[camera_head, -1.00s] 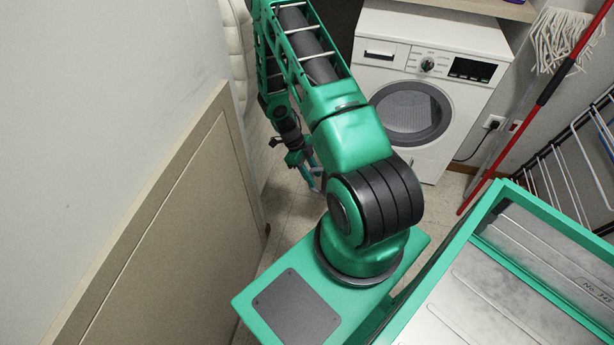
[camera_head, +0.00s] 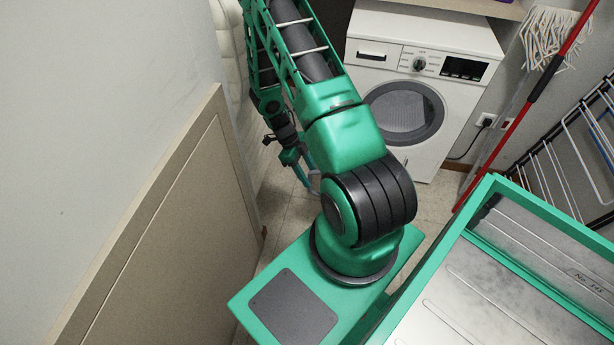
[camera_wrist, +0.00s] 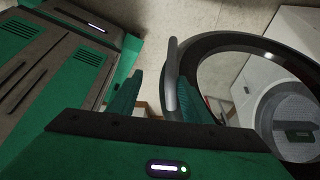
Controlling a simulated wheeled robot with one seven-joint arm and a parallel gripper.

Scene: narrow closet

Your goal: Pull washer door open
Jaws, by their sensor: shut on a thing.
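The white washer (camera_head: 424,60) stands at the back of the closet, with its round grey opening (camera_head: 403,112) facing me. In the wrist view its door (camera_wrist: 240,42) is a dark ring with a clear middle, standing away from the washer front (camera_wrist: 302,40); part of the drum opening (camera_wrist: 295,118) shows beyond. The grey door handle (camera_wrist: 171,78) is at the ring's left edge, between my gripper's fingers (camera_wrist: 160,100), and my gripper is shut on it. In the head view my gripper (camera_head: 305,176) is low, left of the washer, and my arm hides most of the door.
A beige panel and wall (camera_head: 165,230) run close along the left. A mop with a red handle (camera_head: 530,95) and a drying rack (camera_head: 572,165) stand at the right. A narrow strip of floor (camera_head: 285,205) shows left of my base.

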